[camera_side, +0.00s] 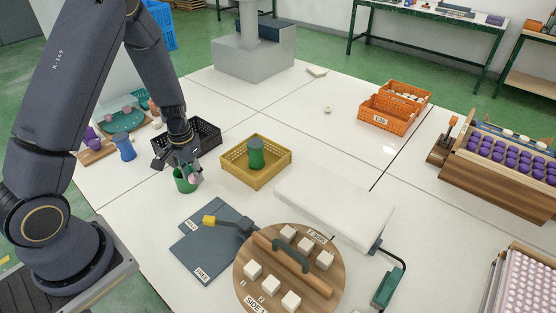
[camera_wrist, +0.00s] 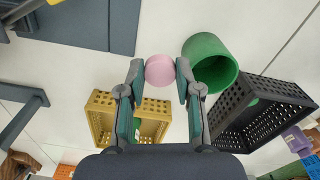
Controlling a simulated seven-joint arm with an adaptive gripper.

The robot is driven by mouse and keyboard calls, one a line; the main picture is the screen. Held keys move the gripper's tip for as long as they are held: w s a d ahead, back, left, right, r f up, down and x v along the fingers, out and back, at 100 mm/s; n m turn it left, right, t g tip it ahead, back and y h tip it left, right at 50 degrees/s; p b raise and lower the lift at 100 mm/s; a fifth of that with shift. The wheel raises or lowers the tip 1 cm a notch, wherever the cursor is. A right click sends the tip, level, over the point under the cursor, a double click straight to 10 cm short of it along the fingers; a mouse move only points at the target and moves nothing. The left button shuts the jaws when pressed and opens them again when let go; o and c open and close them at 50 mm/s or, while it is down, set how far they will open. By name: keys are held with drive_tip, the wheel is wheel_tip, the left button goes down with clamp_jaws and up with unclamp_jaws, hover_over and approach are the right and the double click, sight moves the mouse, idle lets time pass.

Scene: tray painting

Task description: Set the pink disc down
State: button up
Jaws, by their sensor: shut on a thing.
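The pink disc (camera_wrist: 159,70) is held between the two fingertips of my gripper (camera_wrist: 160,78) in the wrist view. The side view does not make clear how high the disc is above the table.
A black crate (camera_side: 203,135) stands behind the gripper. A yellow crate (camera_side: 275,177) holding a green cylinder (camera_side: 256,150) stands to its right. Bare white table (camera_side: 140,225) shows at front left.

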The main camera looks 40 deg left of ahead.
sight(206, 202)
drive_tip(key=shift+w+d+f+m, duration=0.15)
drive_tip(key=shift+d+f, duration=0.2)
drive_tip(key=shift+d, duration=0.15)
drive_tip(key=shift+w+d+f+m, duration=0.15)
drive_tip(key=shift+d+f, duration=0.15)
drive_tip(key=shift+d, duration=0.2)
wheel_tip(206, 202, down, 7)
drive_tip(key=shift+w+r, duration=0.1)
drive_tip(key=o, duration=0.8)
